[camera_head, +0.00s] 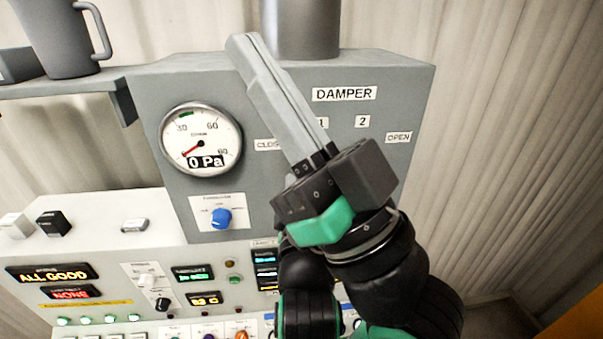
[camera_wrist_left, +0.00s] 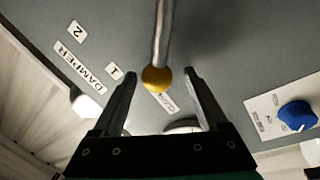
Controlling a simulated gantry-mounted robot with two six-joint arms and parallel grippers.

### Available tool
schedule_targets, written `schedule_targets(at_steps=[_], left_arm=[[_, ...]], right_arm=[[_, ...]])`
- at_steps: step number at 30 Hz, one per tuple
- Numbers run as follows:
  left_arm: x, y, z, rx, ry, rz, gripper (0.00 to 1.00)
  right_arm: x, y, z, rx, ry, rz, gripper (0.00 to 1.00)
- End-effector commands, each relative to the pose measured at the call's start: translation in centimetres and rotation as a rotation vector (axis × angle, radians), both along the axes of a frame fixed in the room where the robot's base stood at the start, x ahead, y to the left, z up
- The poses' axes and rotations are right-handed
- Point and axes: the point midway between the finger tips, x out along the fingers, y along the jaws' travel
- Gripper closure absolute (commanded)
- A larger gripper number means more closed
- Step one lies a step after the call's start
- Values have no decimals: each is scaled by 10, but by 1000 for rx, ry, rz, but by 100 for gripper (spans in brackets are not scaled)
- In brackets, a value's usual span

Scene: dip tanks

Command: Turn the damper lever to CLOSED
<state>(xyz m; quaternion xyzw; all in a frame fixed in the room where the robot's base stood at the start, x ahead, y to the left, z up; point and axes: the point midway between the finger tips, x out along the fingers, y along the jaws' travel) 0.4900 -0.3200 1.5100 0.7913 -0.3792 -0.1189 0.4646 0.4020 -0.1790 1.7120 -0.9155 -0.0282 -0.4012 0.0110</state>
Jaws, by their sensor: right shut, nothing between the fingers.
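The damper lever (camera_wrist_left: 163,35) shows in the left wrist view as a metal rod with a yellow ball knob (camera_wrist_left: 157,79) at its end. The ball lies between the spread fingers of my left gripper (camera_wrist_left: 160,80), with gaps to both. It overlaps the edge of the partly hidden CLOSED label (camera_wrist_left: 168,103). In the head view the lever is hidden behind my right gripper (camera_head: 240,42), which is shut and empty. Its long grey fingers slant up across the damper panel (camera_head: 385,90). The DAMPER (camera_head: 344,93), 2 (camera_head: 362,121) and OPEN (camera_head: 398,137) labels show there.
A round gauge (camera_head: 201,139) reads 0 Pa left of the lever area. A blue knob (camera_head: 221,217) sits below it. A grey cylinder (camera_head: 300,28) stands atop the panel, and a dark mug (camera_head: 66,38) stands on the left shelf. The sloped console (camera_head: 100,205) carries displays and switches.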

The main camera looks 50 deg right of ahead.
Motion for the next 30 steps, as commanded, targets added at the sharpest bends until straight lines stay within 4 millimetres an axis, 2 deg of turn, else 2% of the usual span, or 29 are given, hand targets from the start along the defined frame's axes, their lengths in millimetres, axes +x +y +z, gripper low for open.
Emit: schedule_targets(at_steps=[11,24,30], left_arm=[[-4,3,0,-2,-4,0,24],[-44,46,-11,-1,-3,-1,24],[-52,53,-12,0,-2,-1,24]], right_arm=[[0,0,-1,0,0,0,100],[0,0,-11,0,0,0,100],[0,0,-12,0,0,0,100]])
